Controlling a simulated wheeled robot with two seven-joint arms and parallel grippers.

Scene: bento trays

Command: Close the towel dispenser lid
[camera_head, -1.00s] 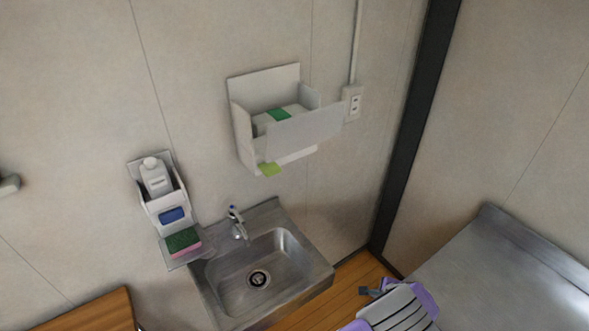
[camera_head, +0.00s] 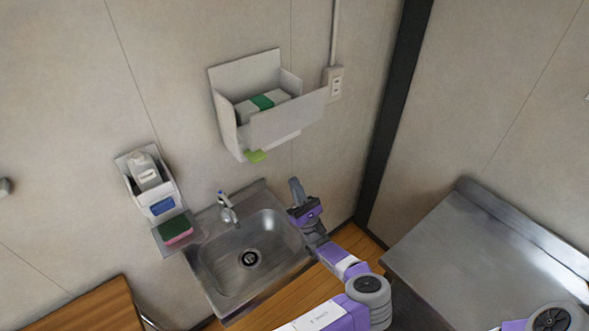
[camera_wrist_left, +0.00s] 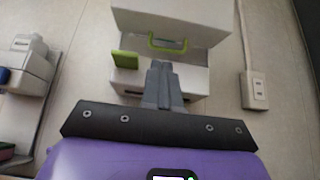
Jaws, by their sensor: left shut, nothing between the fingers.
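The white towel dispenser (camera_head: 228,122) is on the wall above the sink. Its front panel (camera_head: 285,118) is tilted outward and its top is open. A towel pack (camera_head: 262,102) with a green band shows inside. A green tab (camera_head: 256,156) sticks out underneath. My left gripper (camera_head: 296,188) is below and a little right of the dispenser, apart from it, over the sink's back right side. In the left wrist view its fingers (camera_wrist_left: 164,82) are shut and empty, pointing up toward the dispenser's underside (camera_wrist_left: 190,78), with a green handle (camera_wrist_left: 167,43) above them. My right gripper is out of view.
The steel sink (camera_head: 222,270) with its tap (camera_head: 227,207) is below. A soap holder (camera_head: 130,180) with a sponge (camera_head: 176,230) hangs at left. An outlet (camera_head: 334,82) is right of the dispenser. A steel counter (camera_head: 470,260) stands at right. The wall around the dispenser is mostly clear.

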